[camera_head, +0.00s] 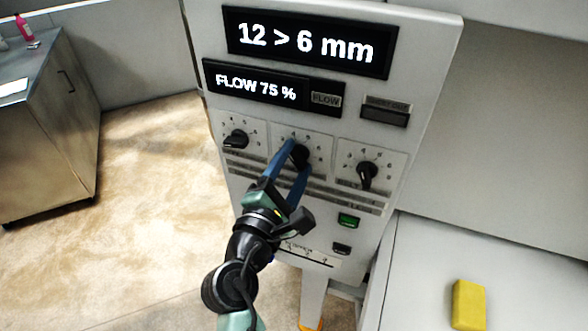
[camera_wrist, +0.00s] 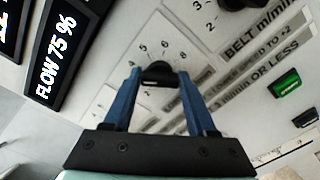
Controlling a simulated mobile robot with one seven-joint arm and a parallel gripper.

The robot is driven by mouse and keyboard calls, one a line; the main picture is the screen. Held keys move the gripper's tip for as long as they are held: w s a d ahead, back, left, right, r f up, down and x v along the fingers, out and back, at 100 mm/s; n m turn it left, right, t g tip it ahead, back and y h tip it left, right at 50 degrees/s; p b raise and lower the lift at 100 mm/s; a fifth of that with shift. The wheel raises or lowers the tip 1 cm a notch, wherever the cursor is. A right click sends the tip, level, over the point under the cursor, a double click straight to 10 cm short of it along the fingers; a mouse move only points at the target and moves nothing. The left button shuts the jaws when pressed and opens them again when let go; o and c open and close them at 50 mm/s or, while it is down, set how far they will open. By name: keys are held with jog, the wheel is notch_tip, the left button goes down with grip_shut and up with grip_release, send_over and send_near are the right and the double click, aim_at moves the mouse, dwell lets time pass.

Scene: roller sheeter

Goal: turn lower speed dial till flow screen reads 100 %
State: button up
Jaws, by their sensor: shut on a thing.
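The flow screen (camera_head: 255,87) reads "FLOW 75 %"; it also shows in the wrist view (camera_wrist: 55,58). Below it is a row of three black dials. My gripper (camera_head: 297,160) is on the middle dial (camera_head: 300,154), its blue fingers shut on the knob from both sides. In the wrist view the knob (camera_wrist: 158,73) sits between the fingertips, with scale numbers 4, 5 and 6 visible around it. The fingers hide part of its scale and the label below. The left dial (camera_head: 236,139) and right dial (camera_head: 367,175) are untouched.
The upper screen (camera_head: 308,42) reads "12 > 6 mm". A green button (camera_head: 348,220) and a dark button (camera_head: 342,249) are at the panel's lower right. A yellow block (camera_head: 468,304) lies on the pale surface at right. A metal cabinet (camera_head: 50,130) stands at left.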

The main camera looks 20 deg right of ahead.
jog(key=shift+f+m+b, duration=0.1)
jog(key=shift+m+b, duration=0.75)
jog(key=shift+m, duration=0.35)
jog(key=o, duration=1.4)
jog(key=shift+c, duration=0.2)
jog(key=b+v, duration=0.4)
jog(key=v, duration=0.9)
